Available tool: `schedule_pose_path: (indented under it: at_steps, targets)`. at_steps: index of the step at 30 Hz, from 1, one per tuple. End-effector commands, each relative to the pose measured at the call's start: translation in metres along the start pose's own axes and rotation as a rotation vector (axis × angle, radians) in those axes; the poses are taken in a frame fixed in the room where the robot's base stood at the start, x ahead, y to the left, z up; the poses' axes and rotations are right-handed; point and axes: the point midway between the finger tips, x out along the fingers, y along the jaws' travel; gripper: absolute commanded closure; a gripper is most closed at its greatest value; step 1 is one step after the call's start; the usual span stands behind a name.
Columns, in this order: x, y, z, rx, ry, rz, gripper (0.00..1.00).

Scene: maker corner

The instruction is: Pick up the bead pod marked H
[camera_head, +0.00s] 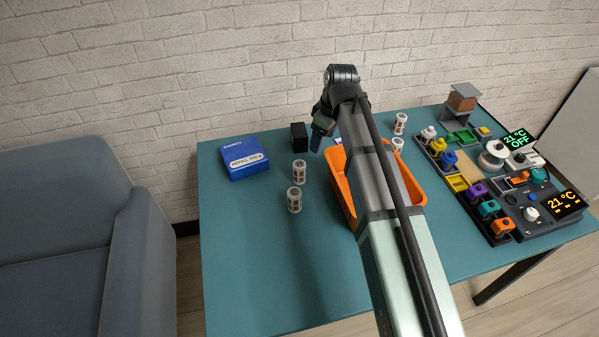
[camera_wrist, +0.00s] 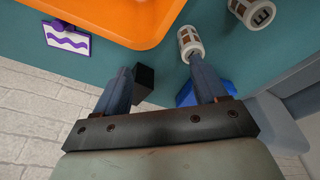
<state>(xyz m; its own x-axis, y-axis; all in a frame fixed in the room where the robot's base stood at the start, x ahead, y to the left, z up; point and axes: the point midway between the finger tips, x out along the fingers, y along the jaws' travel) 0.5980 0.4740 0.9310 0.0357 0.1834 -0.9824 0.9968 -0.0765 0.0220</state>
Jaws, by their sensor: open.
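Two white cylindrical pods with brown windows, one nearer the wall (camera_head: 299,171) and one nearer the front (camera_head: 294,199), stand on the table left of the orange bin. Two more, a far one (camera_head: 400,124) and a nearer one (camera_head: 397,145), stand behind the bin. The wrist view shows one pod (camera_wrist: 190,43) close to the right fingertip and another (camera_wrist: 252,12) at the top edge. The latter has a dark letter on its end, too small to read surely. I cannot tell which pod is marked H. My gripper (camera_head: 317,138) is open and empty above the table; its fingers (camera_wrist: 160,72) show in the wrist view.
The orange bin (camera_head: 344,192) lies under my arm. A black block (camera_head: 299,137) and a blue box (camera_head: 243,155) stand at the back left. A purple-waved sign (camera_wrist: 68,38) is by the bin. Trays and devices crowd the right. The front left table is clear.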

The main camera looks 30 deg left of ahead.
Motion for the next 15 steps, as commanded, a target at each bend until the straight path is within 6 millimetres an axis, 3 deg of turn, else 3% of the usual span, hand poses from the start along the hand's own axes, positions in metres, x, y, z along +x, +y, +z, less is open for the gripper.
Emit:
schedule_pose_path:
  at_steps: [3, 6, 11, 15]
  targets:
    - [0.000, -0.029, -0.017, -0.090, -0.020, -0.028, 0.29]
    - [0.000, -0.042, -0.024, -0.136, -0.029, -0.041, 0.29]
    - [0.006, -0.050, -0.027, -0.161, -0.036, -0.051, 0.29]
    - [0.024, -0.051, -0.026, -0.161, -0.037, -0.052, 0.29]
